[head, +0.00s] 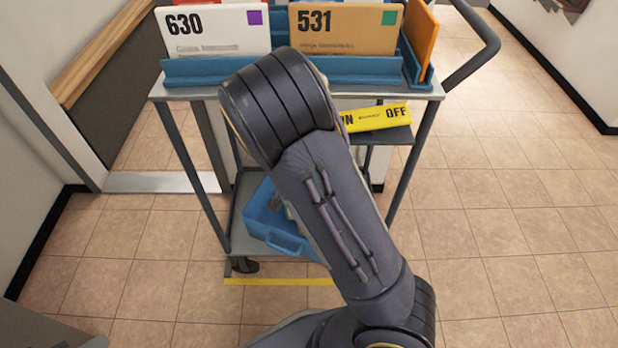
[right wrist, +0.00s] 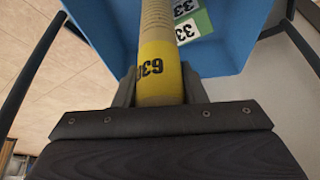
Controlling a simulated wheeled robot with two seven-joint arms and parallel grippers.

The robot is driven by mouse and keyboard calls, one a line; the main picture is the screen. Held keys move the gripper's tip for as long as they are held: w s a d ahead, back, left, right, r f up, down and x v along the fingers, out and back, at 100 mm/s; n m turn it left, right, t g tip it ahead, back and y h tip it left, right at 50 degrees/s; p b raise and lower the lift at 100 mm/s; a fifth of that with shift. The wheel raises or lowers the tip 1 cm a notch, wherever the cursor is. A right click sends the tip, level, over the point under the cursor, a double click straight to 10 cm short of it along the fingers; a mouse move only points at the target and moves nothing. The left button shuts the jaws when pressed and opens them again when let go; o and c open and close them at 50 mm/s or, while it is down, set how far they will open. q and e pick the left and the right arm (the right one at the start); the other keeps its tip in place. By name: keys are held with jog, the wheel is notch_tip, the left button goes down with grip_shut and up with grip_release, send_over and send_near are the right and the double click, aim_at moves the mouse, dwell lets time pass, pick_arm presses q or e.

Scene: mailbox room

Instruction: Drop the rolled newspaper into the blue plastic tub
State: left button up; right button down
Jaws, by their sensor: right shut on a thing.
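The rolled newspaper (right wrist: 158,22) is pale with a yellow band marked with black digits. My right gripper (right wrist: 158,88) is shut on it, one finger on each side, in the right wrist view. The blue plastic tub (right wrist: 112,35) lies beyond the roll in that view, and the roll's far end points into it. In the head view the tub (head: 262,218) sits on the cart's lower shelf, partly covered by my right arm. My right gripper and the newspaper are mostly hidden there. My left gripper is not in view.
The metal cart (head: 232,220) carries blue holders on top with envelopes marked 630 (head: 215,32) and 531 (head: 345,30). A yellow sign (head: 378,117) lies on a middle shelf. Cards (right wrist: 190,20) with green parts lie in the tub. Tiled floor (head: 500,230) is clear at right.

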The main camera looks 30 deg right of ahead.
jog(key=shift+f+b, duration=0.4)
jog(key=shift+f, duration=0.25)
jog(key=c, duration=0.9)
grip_release()
jog(key=p+v, duration=0.7)
jog(key=v, duration=0.6)
jog(key=shift+d+r, duration=0.3)
